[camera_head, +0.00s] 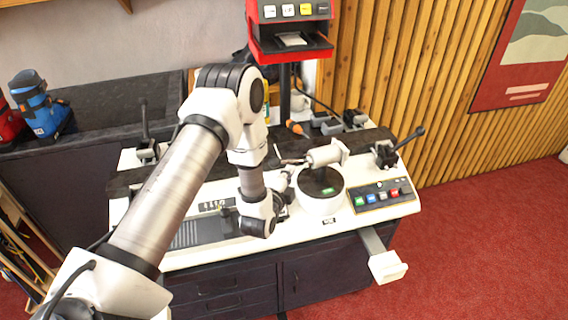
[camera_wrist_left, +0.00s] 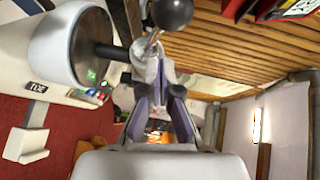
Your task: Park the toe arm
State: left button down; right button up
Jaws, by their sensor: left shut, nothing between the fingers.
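In the left wrist view the white unit (camera_wrist_left: 50,47) is at upper left, and a black ball knob (camera_wrist_left: 171,13) on a metal stem is just beyond my fingers. My left gripper (camera_head: 284,197) is beside the unit's left side. It is shut and empty in the left wrist view (camera_wrist_left: 158,62); contact with the stem cannot be told. My right gripper is out of view.
Black levers stand at the bench's back left (camera_head: 145,131) and right (camera_head: 400,148). A row of coloured buttons (camera_head: 382,196) is right of the unit. A red display post (camera_head: 290,45) rises behind. A white-ended pedal (camera_head: 387,267) juts out in front. Red floor at right is clear.

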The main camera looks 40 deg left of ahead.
aim_at(279, 165)
pick_arm(q)
jog(key=a, duration=0.2)
jog(key=w+a, duration=0.1)
jog(key=shift+f+p, duration=0.25)
jog(key=shift+p, duration=0.1)
jog(key=shift+d, duration=0.2)
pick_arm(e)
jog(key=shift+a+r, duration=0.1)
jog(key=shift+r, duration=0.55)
pick_arm(q)
jog(key=shift+w, duration=0.1)
jog(key=shift+w+a+r, duration=0.1)
jog(key=shift+w+a, duration=0.1)
jog(key=shift+a, duration=0.35)
jog(key=shift+w+a, duration=0.2)
jog(key=shift+a, duration=0.3)
jog(key=shift+d, duration=0.1)
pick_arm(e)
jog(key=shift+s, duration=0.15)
